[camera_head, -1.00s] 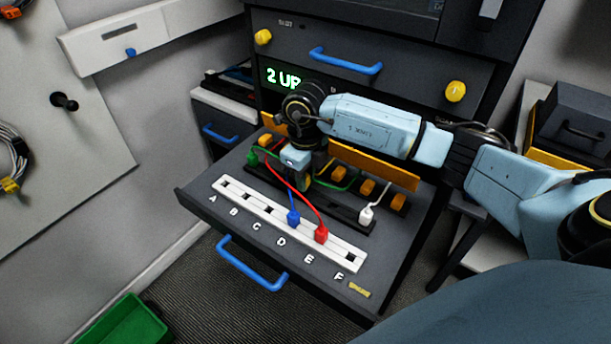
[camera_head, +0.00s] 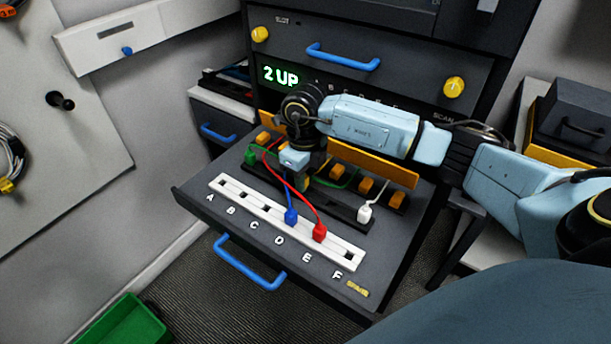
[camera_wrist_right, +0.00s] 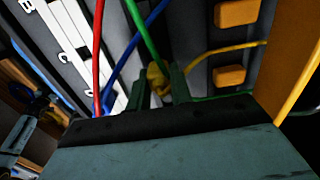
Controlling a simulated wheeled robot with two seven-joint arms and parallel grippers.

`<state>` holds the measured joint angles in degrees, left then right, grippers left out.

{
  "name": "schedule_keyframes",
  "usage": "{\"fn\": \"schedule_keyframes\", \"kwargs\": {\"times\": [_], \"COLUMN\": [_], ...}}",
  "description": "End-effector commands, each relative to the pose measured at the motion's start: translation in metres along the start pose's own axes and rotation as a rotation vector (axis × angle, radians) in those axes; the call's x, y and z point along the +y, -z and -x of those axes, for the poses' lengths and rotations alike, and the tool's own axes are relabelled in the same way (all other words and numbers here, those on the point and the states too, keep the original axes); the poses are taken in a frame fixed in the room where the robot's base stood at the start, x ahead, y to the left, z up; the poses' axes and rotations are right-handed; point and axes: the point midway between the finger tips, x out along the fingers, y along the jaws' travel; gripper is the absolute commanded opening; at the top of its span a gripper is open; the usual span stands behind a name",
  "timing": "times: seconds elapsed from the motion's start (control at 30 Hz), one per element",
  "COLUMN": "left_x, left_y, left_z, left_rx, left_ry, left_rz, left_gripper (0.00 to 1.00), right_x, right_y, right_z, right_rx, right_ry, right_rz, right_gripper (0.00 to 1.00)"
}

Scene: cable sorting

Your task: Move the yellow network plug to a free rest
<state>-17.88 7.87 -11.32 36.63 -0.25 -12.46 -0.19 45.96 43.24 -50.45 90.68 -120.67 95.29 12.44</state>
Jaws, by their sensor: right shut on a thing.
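My right gripper (camera_head: 300,176) is shut on the yellow plug (camera_wrist_right: 157,78), low over the dark rail (camera_head: 342,205) behind the white strip. In the wrist view the plug shows between the two fingers, with a yellow cable to its right. In the head view the gripper mostly hides the plug. The green plug (camera_head: 250,157) sits at the rail's left end and the white plug (camera_head: 364,212) near its right end. Whether the held plug touches the rail cannot be told. My left gripper is not in view.
The white strip (camera_head: 333,246), lettered A to F, holds the blue plug (camera_head: 291,216) at D and the red plug (camera_head: 319,232) at E. Their cables cross close by the gripper. Orange blocks (camera_head: 366,186) stand behind the rail. A display (camera_head: 281,76) reads "2 UP".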

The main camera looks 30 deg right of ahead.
Motion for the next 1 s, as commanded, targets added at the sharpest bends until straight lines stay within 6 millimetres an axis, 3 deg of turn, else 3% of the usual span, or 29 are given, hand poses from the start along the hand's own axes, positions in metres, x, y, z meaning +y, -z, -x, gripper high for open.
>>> {"fn": "schedule_keyframes", "kwargs": {"times": [0.97, 1.0], "left_x": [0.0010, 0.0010], "left_y": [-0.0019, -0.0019], "left_z": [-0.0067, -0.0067], "left_rx": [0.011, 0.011], "left_ry": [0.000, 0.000], "left_rz": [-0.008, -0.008], "left_gripper": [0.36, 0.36], "right_x": [0.0024, 0.0024], "right_y": [-0.0013, -0.0013], "right_z": [-0.0125, -0.0126], "right_rx": [0.000, 0.000], "right_ry": [0.001, 0.001], "right_rz": [0.000, 0.000], "right_gripper": [0.00, 0.22]}}
